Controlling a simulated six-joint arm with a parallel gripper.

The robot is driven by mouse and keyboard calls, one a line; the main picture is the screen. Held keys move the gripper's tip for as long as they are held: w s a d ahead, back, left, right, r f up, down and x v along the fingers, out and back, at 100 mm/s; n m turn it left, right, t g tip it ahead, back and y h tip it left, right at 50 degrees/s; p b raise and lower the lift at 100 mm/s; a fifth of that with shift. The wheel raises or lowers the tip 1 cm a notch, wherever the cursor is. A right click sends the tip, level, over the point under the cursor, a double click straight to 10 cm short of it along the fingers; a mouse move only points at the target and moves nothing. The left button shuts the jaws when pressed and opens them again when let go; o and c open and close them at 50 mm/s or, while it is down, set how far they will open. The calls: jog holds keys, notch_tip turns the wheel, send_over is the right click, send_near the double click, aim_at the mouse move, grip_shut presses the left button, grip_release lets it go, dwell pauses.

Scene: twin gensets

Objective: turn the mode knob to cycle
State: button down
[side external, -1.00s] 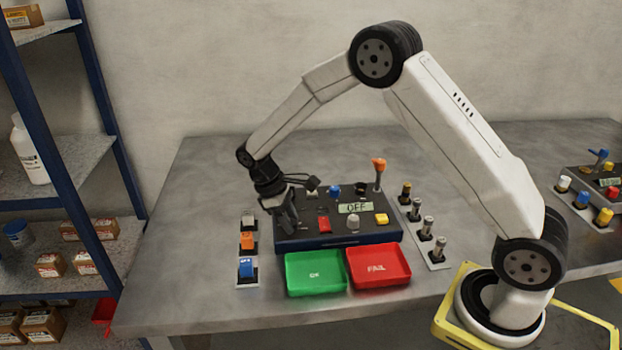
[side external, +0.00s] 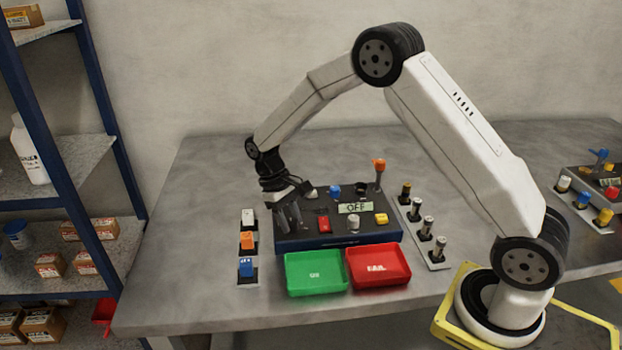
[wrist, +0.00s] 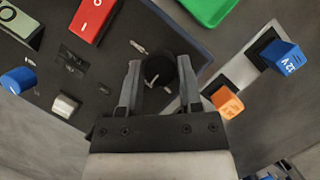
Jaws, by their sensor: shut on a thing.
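The mode knob (wrist: 158,70) is a round black knob with a light pointer line, near a corner of the dark control panel (wrist: 110,98). My gripper (wrist: 159,78) has its two fingers on either side of the knob, shut on it. In the side external view my gripper (side external: 290,218) points down at the left end of the panel (side external: 335,239), and the knob is hidden behind the fingers. The display (side external: 355,208) reads OFF. Short pale marks lie around the knob; their lettering is not legible.
The panel also carries a red rocker switch (side external: 323,224), a yellow button (side external: 381,219), a blue knob (side external: 334,190) and an orange-topped lever (side external: 379,170). A green tray (side external: 315,272) and red tray (side external: 378,267) stand in front. A strip with blue (side external: 246,266) and orange (side external: 247,240) blocks stands left.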

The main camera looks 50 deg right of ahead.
jog(key=shift+c, duration=1.4)
grip_release()
jog(key=v, duration=0.8)
jog(key=shift+s, duration=0.15)
jog(key=shift+s+t, duration=0.5)
jog(key=shift+s, duration=0.35)
jog(key=s+f+t, duration=0.1)
jog(key=s+t, duration=0.5)
jog(key=s, duration=1)
jog(key=shift+s+a+f, duration=0.35)
jog(key=shift+a+f, duration=0.05)
